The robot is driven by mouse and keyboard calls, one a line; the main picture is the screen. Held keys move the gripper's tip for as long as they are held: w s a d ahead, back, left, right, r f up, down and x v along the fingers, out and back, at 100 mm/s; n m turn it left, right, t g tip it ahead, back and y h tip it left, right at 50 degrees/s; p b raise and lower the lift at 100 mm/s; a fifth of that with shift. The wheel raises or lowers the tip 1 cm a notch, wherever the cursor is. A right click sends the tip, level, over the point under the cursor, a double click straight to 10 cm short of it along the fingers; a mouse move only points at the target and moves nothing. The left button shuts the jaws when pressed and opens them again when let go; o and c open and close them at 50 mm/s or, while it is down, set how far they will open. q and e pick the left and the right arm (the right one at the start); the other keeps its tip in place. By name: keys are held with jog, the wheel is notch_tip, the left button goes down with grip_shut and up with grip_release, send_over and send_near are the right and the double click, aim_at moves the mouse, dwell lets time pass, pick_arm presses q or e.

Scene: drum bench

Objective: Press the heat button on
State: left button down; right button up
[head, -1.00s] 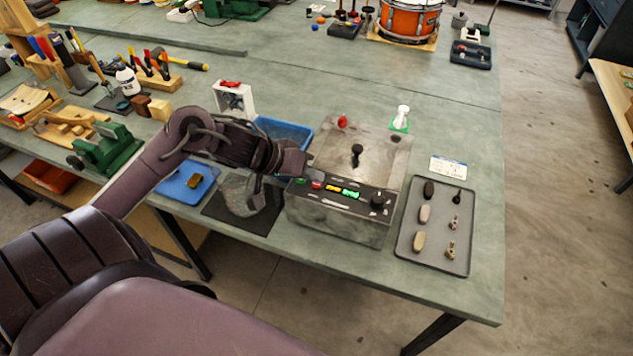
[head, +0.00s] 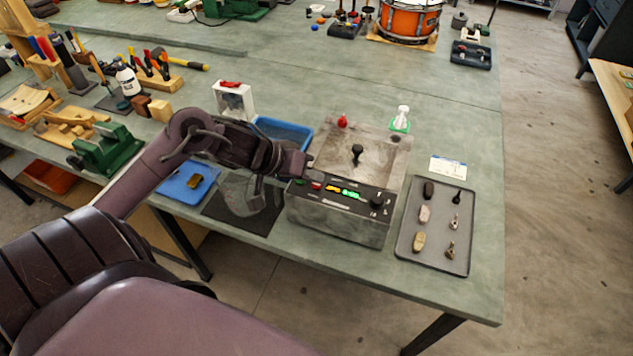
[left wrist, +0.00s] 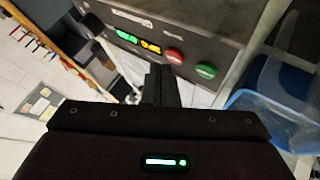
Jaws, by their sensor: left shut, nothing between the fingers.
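The grey machine box (head: 318,217) stands near the table's front edge, with a dark control panel on its front. The panel has a green button (left wrist: 207,71), a red button (left wrist: 174,56), a yellow display (left wrist: 150,47), a green display (left wrist: 127,36) and a black knob (head: 377,201). The panel labels are too small to read, so I cannot tell which button is for heat. My left gripper (head: 307,171) is shut and empty, just above the panel's left end. In the left wrist view its fingertips (left wrist: 161,78) appear close to the red button; contact cannot be told.
A black lever (head: 357,152) and a red knob (head: 342,121) stand on the box's top. A blue bin (head: 284,132) is behind my gripper. A clear container on a dark mat (head: 265,222) is left of the box. A grey tray (head: 441,260) of small parts lies right.

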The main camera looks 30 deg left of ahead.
pick_arm(q)
jog(key=shift+f, duration=0.45)
dwell(0.4)
jog(key=shift+r+p, duration=0.6)
jog(key=shift+p, duration=0.6)
notch_tip(320, 180, up, 6)
jog(key=p, duration=0.8)
jog(key=shift+p, duration=0.3)
